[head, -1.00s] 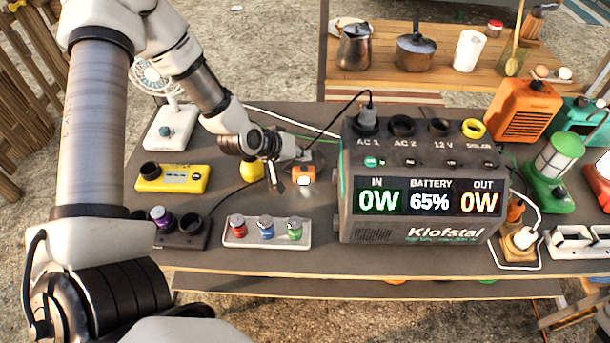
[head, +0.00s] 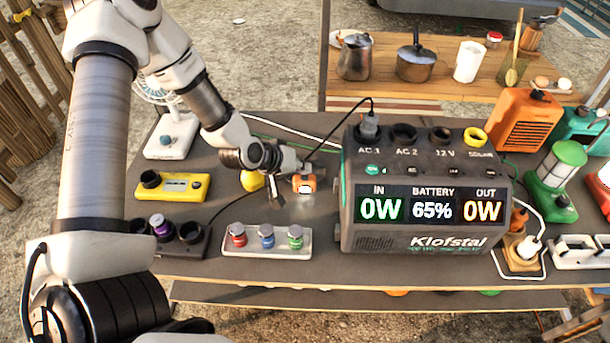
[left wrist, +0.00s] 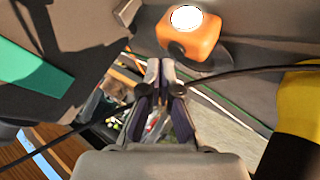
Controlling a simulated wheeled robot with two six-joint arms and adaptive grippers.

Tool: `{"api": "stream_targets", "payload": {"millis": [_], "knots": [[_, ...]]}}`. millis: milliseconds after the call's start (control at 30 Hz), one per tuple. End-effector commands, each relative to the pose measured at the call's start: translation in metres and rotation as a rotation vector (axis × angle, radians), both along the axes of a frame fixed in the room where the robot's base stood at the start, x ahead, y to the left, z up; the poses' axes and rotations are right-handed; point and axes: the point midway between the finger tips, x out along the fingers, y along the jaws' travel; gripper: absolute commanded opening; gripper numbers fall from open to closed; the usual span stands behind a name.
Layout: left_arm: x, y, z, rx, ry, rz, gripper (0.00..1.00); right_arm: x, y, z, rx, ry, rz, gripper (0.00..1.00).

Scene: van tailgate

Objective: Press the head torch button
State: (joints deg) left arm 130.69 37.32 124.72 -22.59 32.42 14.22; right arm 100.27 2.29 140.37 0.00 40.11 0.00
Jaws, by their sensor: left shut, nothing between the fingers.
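The head torch (head: 305,184) is a small orange box with a bright white round face. It stands on the dark table just left of the power station. It also shows at the top of the left wrist view (left wrist: 190,38), on a dark round base. My left gripper (head: 301,165) is behind the torch as seen from the head, close to it. Its dark fingers (left wrist: 165,72) are together and empty in the left wrist view, with a visible gap to the torch. I cannot make out the button itself. My right gripper is not in view.
The power station (head: 430,222) stands right of the torch, its black cable crossing near my gripper. A yellow object (head: 252,181) is left of it. A tray with several small jars (head: 267,246) is in front.

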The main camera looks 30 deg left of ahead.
Motion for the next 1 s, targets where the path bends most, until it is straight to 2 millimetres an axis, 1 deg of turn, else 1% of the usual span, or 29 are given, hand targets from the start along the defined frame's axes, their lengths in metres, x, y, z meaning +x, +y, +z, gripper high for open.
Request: {"api": "stream_targets", "payload": {"millis": [433, 667, 1000], "knots": [[0.0, 0.0, -0.0002, 0.0, 0.0, 0.0, 0.0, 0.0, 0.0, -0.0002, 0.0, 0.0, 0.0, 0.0], [-0.0002, 0.0, -0.0094, 0.0, 0.0, 0.0, 0.0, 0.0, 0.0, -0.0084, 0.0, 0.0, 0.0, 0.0], [-0.0002, -0.0001, -0.0091, 0.0, 0.0, 0.0, 0.0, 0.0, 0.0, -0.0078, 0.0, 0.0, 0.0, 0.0]]}}
